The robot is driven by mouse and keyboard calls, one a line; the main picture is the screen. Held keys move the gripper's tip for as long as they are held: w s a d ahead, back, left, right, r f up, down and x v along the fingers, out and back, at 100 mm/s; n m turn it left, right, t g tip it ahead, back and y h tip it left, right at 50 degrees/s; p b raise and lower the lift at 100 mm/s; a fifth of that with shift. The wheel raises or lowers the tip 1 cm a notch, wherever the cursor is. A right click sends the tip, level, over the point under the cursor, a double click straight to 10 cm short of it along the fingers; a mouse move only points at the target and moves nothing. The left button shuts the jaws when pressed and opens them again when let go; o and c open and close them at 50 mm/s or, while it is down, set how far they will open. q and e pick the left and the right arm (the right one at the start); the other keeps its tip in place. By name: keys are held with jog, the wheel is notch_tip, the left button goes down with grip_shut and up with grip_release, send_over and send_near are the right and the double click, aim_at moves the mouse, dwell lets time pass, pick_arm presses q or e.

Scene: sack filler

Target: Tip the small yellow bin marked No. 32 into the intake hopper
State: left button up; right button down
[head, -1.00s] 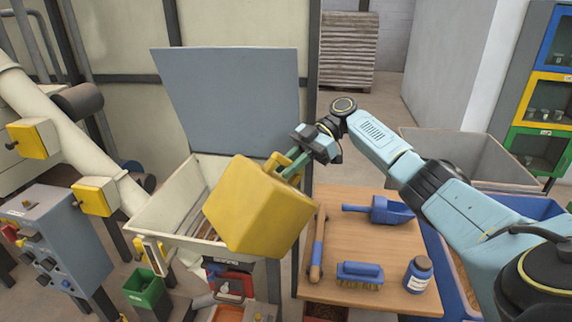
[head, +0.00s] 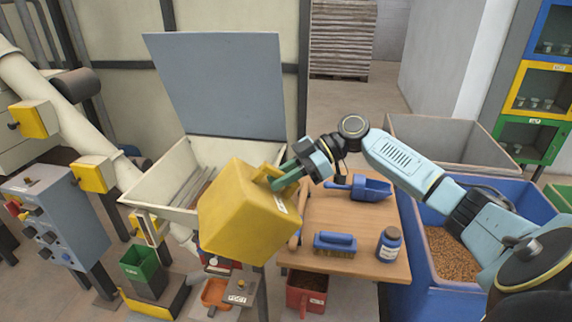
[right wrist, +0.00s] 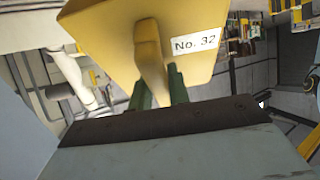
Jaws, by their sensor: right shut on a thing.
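The small yellow bin (head: 243,215) hangs tilted in front of the intake hopper's near right side in the head view, hiding part of the hopper. Its label reads No. 32 in the right wrist view (right wrist: 195,44). My right gripper (head: 280,178) is shut on the bin's handle, also seen between the green fingers in the right wrist view (right wrist: 157,92). The intake hopper (head: 160,182) is a cream, open-topped box with a raised grey lid (head: 215,85) behind it. The bin's opening and contents are hidden. My left gripper is not in view.
A wooden table (head: 345,222) right of the bin holds a blue scoop (head: 370,188), a blue brush (head: 335,243) and a jar (head: 389,244). A blue crate of grain (head: 425,215) stands further right. A grey control box (head: 55,215) stands at the left.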

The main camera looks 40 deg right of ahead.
aim_at(245, 243)
jog(key=s+a+f+m+t+h, duration=0.1)
jog(key=a+m+t, duration=0.1)
jog(key=s+a+f+m+t+h, duration=0.1)
jog(key=a+f+m+t+h, duration=0.1)
jog(key=a, duration=0.1)
jog(key=s+a+f+m+t+h, duration=0.1)
jog(key=a+f+m, duration=0.1)
jog(key=shift+s+a+f+m+t+h, duration=0.15)
jog(key=shift+s+a+m+t+h, duration=0.15)
jog(key=shift+a+m+t, duration=0.1)
jog(key=a+f+m+h, duration=0.1)
jog(key=s+a+f+m+t+h, duration=0.2)
jog(key=a+m, duration=0.1)
jog(key=shift+a+h, duration=0.1)
jog(key=shift+h, duration=0.3)
jog(key=shift+s+a+f+m+h, duration=0.3)
jog(key=shift+a+f+m+h, duration=0.2)
jog(key=shift+a+m+h, duration=0.3)
jog(key=shift+s+a+f+m+h, duration=0.3)
jog(key=shift+a+f+m+h, duration=0.25)
jog(key=shift+h, duration=0.35)
jog(key=shift+s+a, duration=0.1)
jog(key=shift+a, duration=0.05)
jog(key=shift+a+r+t, duration=0.1)
jog(key=shift+t, duration=0.2)
